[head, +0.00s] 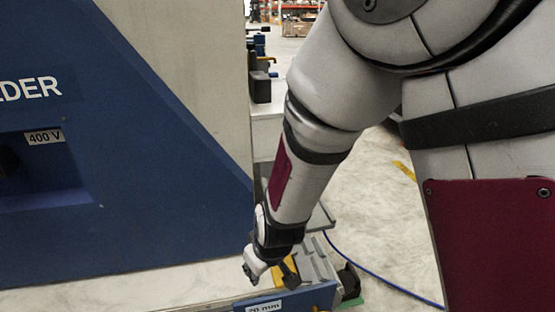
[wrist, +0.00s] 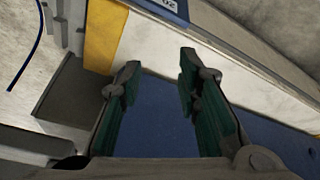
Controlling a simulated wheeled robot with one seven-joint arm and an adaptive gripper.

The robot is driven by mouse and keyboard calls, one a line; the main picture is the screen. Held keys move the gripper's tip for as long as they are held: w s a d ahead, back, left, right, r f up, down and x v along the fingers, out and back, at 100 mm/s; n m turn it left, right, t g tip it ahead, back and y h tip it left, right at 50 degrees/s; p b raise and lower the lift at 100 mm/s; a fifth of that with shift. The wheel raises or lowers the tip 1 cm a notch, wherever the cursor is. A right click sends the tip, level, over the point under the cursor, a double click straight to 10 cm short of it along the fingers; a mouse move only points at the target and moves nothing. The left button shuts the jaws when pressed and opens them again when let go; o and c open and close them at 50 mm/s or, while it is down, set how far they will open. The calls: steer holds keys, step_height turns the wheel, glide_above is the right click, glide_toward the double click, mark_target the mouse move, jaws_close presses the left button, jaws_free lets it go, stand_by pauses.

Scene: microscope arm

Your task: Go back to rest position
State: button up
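My gripper (head: 262,272) hangs at the end of my lowered arm in the head view, low and in front of the large blue machine. In the wrist view my gripper (wrist: 160,85) has its two green-padded fingers spread apart with nothing between them. Below the fingers in that view lie a blue surface and a pale ledge (wrist: 155,48). No object is held.
The blue machine (head: 110,190) with a "400 V" label fills the left of the head view. A blue block with a size label (head: 266,307) is just below my gripper. A blue cable (head: 380,278) crosses the pale floor (head: 375,225) at the right. Shelving stands far back.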

steer(key=s+d+r+m+g+h, duration=0.15)
steer(key=s+d+r+m, duration=0.35)
steer(key=s+d+r, duration=1.4)
steer(key=s+d+r+m+g, duration=0.2)
steer(key=s+d+r+m, duration=0.15)
steer(key=s, duration=0.55)
step_height(320, 180, up, 39)
steer(key=t+p, duration=0.4)
steer(key=p, duration=3.3)
steer(key=shift+d+h, duration=0.35)
steer(key=shift+w+d+r+n, duration=0.1)
steer(key=shift+w+n, duration=0.05)
steer(key=shift+n, duration=0.1)
